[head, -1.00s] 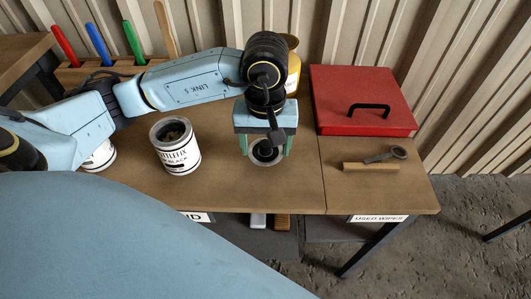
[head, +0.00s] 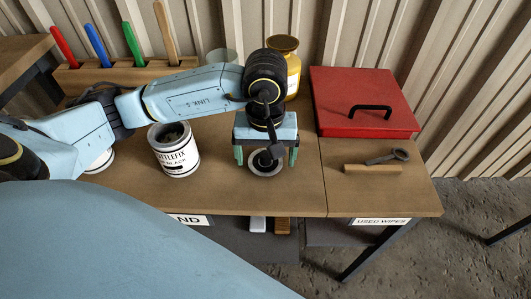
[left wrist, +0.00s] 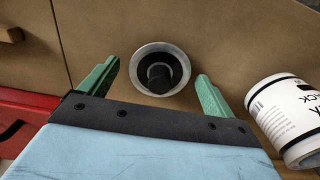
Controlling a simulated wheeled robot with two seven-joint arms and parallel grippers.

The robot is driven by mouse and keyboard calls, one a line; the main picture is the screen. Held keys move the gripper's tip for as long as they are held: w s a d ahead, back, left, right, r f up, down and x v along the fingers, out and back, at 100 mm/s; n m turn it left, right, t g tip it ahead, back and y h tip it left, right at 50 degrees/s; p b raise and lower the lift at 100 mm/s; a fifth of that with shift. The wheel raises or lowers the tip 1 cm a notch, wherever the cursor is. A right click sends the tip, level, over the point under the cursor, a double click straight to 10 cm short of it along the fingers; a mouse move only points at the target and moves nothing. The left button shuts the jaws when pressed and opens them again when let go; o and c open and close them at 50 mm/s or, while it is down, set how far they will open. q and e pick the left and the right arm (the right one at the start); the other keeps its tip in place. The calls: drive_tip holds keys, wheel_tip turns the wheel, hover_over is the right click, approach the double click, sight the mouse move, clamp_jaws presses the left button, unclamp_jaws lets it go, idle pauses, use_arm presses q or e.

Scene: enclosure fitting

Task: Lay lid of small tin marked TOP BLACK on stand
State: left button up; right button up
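A silver-rimmed round piece with a black middle and a black knob (head: 266,162), seemingly the lid, sits on the table below my left gripper (head: 266,156). It also shows in the left wrist view (left wrist: 160,69). Whether a stand is under it, I cannot tell. In the left wrist view my left gripper (left wrist: 155,85) is open, its green fingers apart on either side with gaps to the rim. A white tin (head: 175,152), its label ending in BLACK, stands upright to the left, top uncovered. It shows at the right of the wrist view (left wrist: 290,120). My right gripper is out of view.
Another white tin (head: 101,161) is partly hidden behind my arm. A yellow jar (head: 287,62), a clear glass (head: 222,57) and a wooden rack of coloured handles (head: 125,72) stand at the back. At the right are a red box (head: 350,90) and a wooden block with a tool (head: 372,169).

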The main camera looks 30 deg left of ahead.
sight(265, 155)
use_arm(q)
drive_tip(key=shift+r+p, duration=0.3)
drive_tip(key=shift+r, duration=0.15)
wheel_tip(265, 155, up, 12)
drive_tip(key=p, duration=0.3)
drive_tip(key=shift+f, duration=0.25)
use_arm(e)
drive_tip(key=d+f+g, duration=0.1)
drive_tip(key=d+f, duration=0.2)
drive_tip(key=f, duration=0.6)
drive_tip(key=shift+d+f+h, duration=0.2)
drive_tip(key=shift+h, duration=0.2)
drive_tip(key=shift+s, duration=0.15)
